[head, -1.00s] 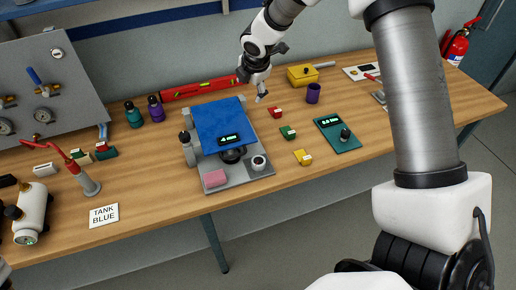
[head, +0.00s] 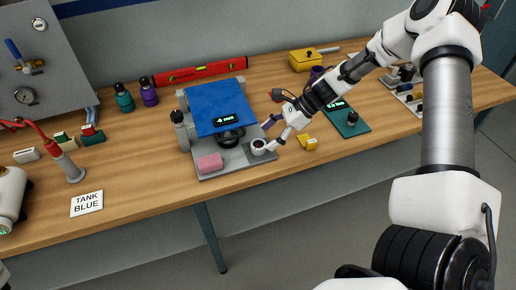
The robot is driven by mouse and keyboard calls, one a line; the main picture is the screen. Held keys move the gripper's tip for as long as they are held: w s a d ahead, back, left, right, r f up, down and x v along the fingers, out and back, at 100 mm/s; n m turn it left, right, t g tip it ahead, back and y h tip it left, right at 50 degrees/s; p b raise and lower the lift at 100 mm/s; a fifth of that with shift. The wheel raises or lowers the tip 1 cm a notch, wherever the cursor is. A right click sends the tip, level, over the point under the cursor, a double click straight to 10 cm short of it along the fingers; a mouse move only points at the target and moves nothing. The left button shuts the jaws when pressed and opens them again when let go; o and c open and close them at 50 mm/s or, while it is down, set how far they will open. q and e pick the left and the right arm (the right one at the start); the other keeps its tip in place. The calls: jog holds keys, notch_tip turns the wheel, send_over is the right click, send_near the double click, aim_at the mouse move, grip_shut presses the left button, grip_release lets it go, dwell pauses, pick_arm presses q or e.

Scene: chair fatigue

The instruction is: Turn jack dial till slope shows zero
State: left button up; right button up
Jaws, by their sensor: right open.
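A blue tilted plate (head: 215,103) sits on a grey base (head: 214,172) in the middle of the table. A small black display (head: 227,119) at its front edge shows green digits ending in "mm", too small to read surely. A black knob (head: 229,138) is under the plate's front edge. A round white-rimmed dial (head: 258,147) stands on the base's right corner. My right gripper (head: 268,137) is open and empty, pointing left. Its fingertips are close to the dial; I cannot tell whether they touch it. My left gripper is not in view.
A pink block (head: 209,162) lies on the base. A yellow block (head: 307,142) and a teal panel (head: 345,121) with its own display and knob are right, near my right arm. A red level (head: 200,71) lies behind. Front table area is mostly clear.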

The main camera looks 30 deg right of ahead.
aim_at(258, 144)
jog(key=b+x, duration=0.1)
jog(key=x, duration=0.4)
jog(key=shift+w+f, duration=0.1)
jog(key=shift+c, duration=1.3)
jog(key=shift+a, duration=0.1)
jog(key=c, duration=0.9)
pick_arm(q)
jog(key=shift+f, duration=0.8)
